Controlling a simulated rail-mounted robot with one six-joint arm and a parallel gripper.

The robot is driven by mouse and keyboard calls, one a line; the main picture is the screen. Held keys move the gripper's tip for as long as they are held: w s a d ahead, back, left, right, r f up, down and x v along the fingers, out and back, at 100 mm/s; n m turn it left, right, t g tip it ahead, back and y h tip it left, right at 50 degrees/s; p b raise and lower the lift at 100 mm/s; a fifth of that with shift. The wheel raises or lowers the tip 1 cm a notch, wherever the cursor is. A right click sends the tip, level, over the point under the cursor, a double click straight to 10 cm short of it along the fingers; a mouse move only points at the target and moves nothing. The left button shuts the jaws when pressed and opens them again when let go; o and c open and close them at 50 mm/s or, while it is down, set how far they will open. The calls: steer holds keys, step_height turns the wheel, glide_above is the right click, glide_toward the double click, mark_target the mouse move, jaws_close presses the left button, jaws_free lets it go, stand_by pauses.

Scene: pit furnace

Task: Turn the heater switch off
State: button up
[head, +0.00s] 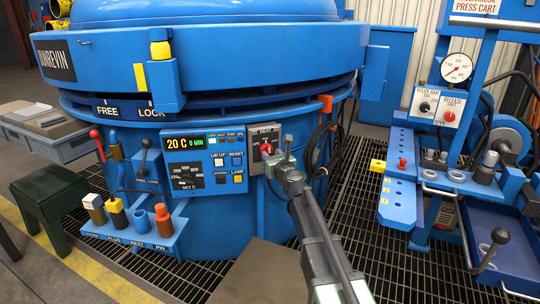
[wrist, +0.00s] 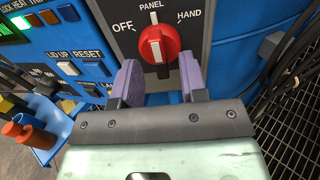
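The heater switch is a red round knob (wrist: 158,44) on a dark plate marked OFF at left, PANEL at top and HAND at right. Its white bar stands nearly upright, toward PANEL. In the head view, the red knob (head: 267,149) is on the HEAT plate at the right of the blue control panel (head: 208,160). My gripper (wrist: 159,72) is open, with its two purple-padded fingers apart and nothing visible between them. The fingertips are just below the knob in the wrist view, one toward each side; contact cannot be told. In the head view, my gripper (head: 283,164) is close to the plate.
A display (head: 186,142) reads 20 C and 0 MIN. LID UP and RESET buttons (wrist: 77,61) lie left of the knob. Black cables (head: 325,145) hang to the right. A blue shelf (head: 135,232) with several small items is at lower left. A press cart (head: 400,185) stands right.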

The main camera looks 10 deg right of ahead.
steer(key=shift+w+a, duration=0.2)
steer(key=shift+w, duration=0.7)
jaws_close()
steer(key=shift+n, duration=0.4)
steer(key=n, duration=0.4)
steer(key=shift+s+n, duration=0.1)
steer(key=shift+n, duration=2.5)
jaws_free()
